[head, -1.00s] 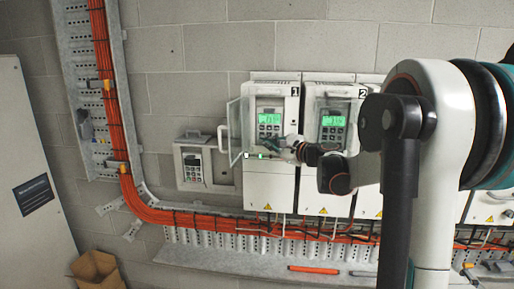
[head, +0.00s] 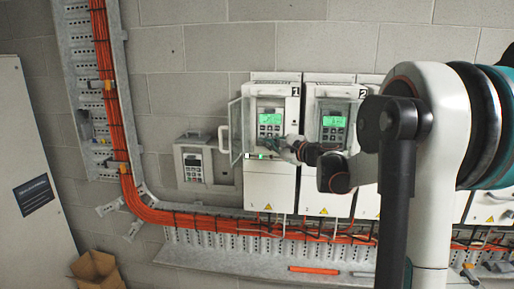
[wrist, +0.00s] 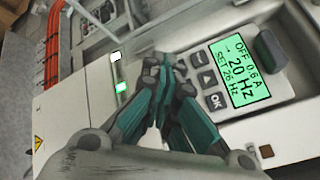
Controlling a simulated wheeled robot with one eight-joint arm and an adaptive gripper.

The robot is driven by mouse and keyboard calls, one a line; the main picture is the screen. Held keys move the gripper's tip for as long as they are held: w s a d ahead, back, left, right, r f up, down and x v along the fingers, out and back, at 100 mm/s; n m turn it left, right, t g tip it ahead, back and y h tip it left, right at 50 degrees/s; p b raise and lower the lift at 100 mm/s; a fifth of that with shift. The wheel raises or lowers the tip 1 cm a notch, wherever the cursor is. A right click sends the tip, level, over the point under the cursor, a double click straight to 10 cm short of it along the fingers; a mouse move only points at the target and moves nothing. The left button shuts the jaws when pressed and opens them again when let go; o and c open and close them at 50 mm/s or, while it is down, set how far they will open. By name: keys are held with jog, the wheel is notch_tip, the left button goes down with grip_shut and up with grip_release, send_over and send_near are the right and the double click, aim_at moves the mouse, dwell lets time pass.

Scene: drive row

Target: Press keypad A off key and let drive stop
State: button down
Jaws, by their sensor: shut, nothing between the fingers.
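Drive 1 (head: 268,185) hangs on the wall with its clear door (head: 236,130) swung open to the left. Its keypad (head: 270,124) has a lit green display; no letter A is readable. In the wrist view the display (wrist: 240,75) reads OFF, 0.6 A, 20 Hz and SET 26 Hz. An OK key (wrist: 214,101) and arrow keys show beside it. My gripper (head: 273,142) is shut and empty at the lower part of this keypad. In the wrist view its fingertips (wrist: 165,65) cover the keys there; I cannot tell whether they touch one.
Drive 2 (head: 332,185) stands close on the right, behind my arm. A smaller keypad box (head: 193,165) is on the wall to the left. Orange cables (head: 130,190) run down and along below. A shelf (head: 240,264) and cardboard box (head: 97,270) are lower down.

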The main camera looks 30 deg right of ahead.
jog(key=shift+s+a, duration=0.2)
jog(key=shift+s, duration=0.65)
jog(key=s+a, duration=0.1)
jog(key=s, duration=0.1)
jog(key=s+a, duration=0.2)
jog(key=shift+s, duration=0.1)
dwell(0.3)
